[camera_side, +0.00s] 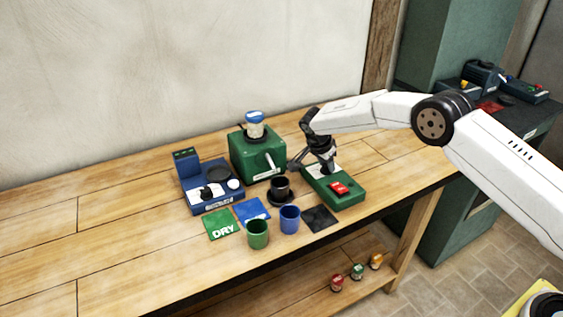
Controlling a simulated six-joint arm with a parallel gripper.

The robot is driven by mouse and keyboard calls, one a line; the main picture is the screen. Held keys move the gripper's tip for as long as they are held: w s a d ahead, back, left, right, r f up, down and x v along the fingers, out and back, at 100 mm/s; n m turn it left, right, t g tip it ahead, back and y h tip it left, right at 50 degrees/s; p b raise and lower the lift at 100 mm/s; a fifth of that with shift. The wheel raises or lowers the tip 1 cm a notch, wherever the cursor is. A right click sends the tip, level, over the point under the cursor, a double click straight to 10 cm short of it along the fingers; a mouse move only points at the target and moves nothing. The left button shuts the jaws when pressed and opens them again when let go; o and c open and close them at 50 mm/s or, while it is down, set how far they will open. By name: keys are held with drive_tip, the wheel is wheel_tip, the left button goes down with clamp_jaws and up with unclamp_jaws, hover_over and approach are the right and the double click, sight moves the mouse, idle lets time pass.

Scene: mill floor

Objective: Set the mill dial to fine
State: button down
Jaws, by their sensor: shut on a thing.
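A low green control box (348,201) lies on the wooden bench, with a red switch (339,187) on its top and a pale plate (314,170) at its far end. My gripper (322,166) points down over that pale plate and is shut on the dial there. The jaws hide the dial, so its pointer and marks cannot be read. The green mill (248,157) stands to the left of my gripper, with a pale lever on its front and a blue-topped jar (255,124) on top. A dark cup (281,186) stands in front of the mill.
A blue scale-like unit (203,194) stands left of the mill. A green DRY mat (220,224), a blue mat (251,210), a green cup (258,234), a blue cup (290,219) and a black mat (321,219) lie toward the front edge. The bench's left side is clear.

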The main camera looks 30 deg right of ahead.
sight(318, 176)
drive_tip(key=shift+a, duration=0.1)
drive_tip(key=shift+c, duration=1.5)
unclamp_jaws()
drive_tip(key=shift+r, duration=0.1)
drive_tip(key=v, duration=0.7)
drive_tip(key=shift+r, duration=0.25)
drive_tip(key=shift+a, duration=0.1)
drive_tip(key=shift+s, duration=0.15)
